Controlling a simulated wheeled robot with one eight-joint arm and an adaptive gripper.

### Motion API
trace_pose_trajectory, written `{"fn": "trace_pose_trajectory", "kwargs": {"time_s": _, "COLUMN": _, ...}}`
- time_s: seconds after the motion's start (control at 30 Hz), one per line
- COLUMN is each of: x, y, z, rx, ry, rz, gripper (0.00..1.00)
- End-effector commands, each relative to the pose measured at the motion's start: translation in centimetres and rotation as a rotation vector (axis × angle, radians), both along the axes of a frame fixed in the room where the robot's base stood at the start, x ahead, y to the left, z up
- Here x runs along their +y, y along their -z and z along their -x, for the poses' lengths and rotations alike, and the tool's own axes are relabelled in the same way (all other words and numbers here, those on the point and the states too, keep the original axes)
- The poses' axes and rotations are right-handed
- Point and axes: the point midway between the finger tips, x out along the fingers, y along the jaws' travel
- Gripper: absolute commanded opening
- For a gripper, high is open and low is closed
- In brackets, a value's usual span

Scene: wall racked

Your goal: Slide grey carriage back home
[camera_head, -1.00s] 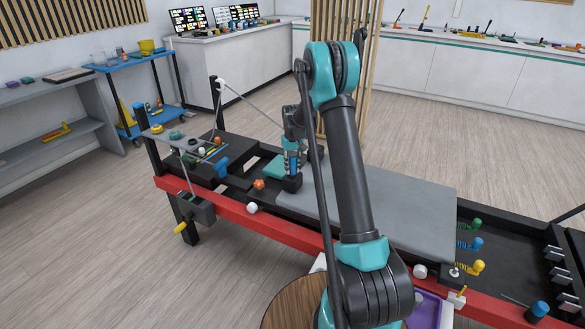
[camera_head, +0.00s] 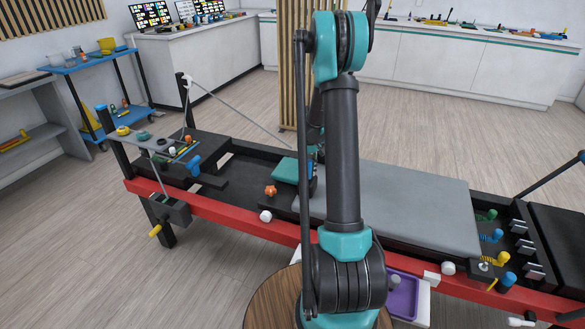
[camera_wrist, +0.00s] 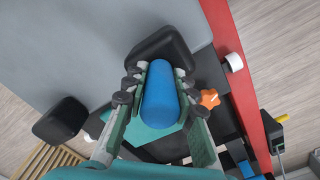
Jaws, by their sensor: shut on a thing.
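The grey carriage (camera_head: 420,205) is a long flat pad on the red-sided frame (camera_head: 225,223). It also fills the upper left of the wrist view (camera_wrist: 75,50). A blue cylinder (camera_wrist: 159,98) stands beside a black block (camera_wrist: 160,47) at the carriage's end. My gripper (camera_wrist: 159,82) is shut around the blue cylinder, one finger on each side. In the head view my arm hides most of this grasp. Green, blue and yellow springs (camera_head: 492,236) show at the carriage's right end, close to the frame's black spring bar.
An orange knob (camera_head: 270,191) and a white roller (camera_head: 266,216) sit at the carriage's left end. A shelf with small parts (camera_head: 140,138) stands over the frame's left end. A round wooden stool (camera_head: 268,300) and a purple tray (camera_head: 402,296) are in front.

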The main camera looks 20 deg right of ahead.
Motion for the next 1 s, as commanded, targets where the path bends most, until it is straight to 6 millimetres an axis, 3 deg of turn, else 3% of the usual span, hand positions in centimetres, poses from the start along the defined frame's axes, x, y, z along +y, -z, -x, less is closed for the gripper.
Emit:
{"fn": "trace_pose_trajectory", "kwargs": {"time_s": 0.2, "x": -1.9, "y": 0.0, "z": 1.5, "rx": 0.001, "ry": 0.001, "rz": -0.001, "gripper": 0.00}}
{"fn": "trace_pose_trajectory", "kwargs": {"time_s": 0.63, "x": -2.2, "y": 0.0, "z": 1.6, "rx": 0.000, "ry": -0.001, "rz": -0.001, "gripper": 0.00}}
{"fn": "trace_pose_trajectory", "kwargs": {"time_s": 0.67, "x": -2.2, "y": 0.0, "z": 1.6, "rx": 0.000, "ry": -0.001, "rz": -0.001, "gripper": 0.28}}
{"fn": "trace_pose_trajectory", "kwargs": {"time_s": 0.7, "x": -2.2, "y": 0.0, "z": 1.6, "rx": 0.000, "ry": -0.001, "rz": -0.001, "gripper": 0.33}}
{"fn": "trace_pose_trajectory", "kwargs": {"time_s": 0.8, "x": -2.2, "y": 0.0, "z": 1.6, "rx": -0.001, "ry": -0.001, "rz": -0.001, "gripper": 0.46}}
{"fn": "trace_pose_trajectory", "kwargs": {"time_s": 1.0, "x": -2.2, "y": 0.0, "z": 1.6, "rx": -0.001, "ry": -0.001, "rz": -0.001, "gripper": 0.47}}
